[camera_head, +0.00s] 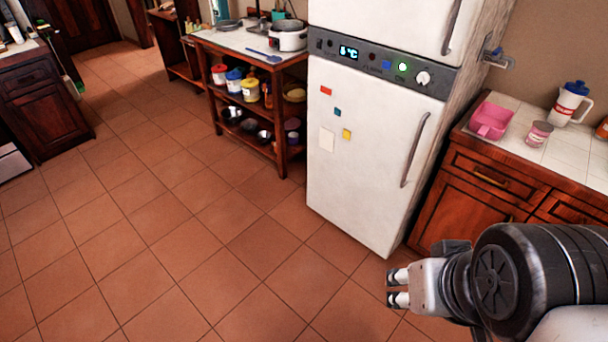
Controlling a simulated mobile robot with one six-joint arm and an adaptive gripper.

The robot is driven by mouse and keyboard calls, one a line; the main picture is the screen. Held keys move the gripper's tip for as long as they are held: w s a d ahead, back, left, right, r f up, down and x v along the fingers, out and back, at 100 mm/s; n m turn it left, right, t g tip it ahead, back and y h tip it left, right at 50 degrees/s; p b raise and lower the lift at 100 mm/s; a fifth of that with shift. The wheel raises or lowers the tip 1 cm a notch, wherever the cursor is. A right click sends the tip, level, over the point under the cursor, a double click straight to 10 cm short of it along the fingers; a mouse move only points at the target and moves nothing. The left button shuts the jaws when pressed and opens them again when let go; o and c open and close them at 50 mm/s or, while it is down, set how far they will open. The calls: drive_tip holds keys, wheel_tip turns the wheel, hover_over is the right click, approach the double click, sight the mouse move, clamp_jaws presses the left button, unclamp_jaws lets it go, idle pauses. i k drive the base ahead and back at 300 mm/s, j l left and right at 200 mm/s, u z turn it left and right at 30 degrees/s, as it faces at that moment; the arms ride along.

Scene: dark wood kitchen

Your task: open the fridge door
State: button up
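The white fridge (365,185) stands in the upper middle right of the head view. Its large lower door is shut and carries a few small coloured magnets or notes. A curved vertical grey handle (414,150) is on the door's right side. A smaller upper door (385,20) with its own handle is above a grey control panel (370,62). My gripper (391,288) is at the lower right, in front of and below the fridge door, apart from the handle. Its two fingertips point left with a small gap between them, and nothing is between them.
A dark wood counter (485,210) with a tiled top stands right of the fridge, holding a pink container (490,121), a small tin and a jug. An open shelf (243,105) with pots and jars stands left. The tiled floor (170,240) in front is clear.

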sight(371, 139)
drive_tip(key=i+l, duration=0.55)
drive_tip(key=i, duration=0.25)
drive_tip(key=i+l+z, duration=0.1)
drive_tip(key=i+l, duration=0.2)
drive_tip(key=i, duration=0.15)
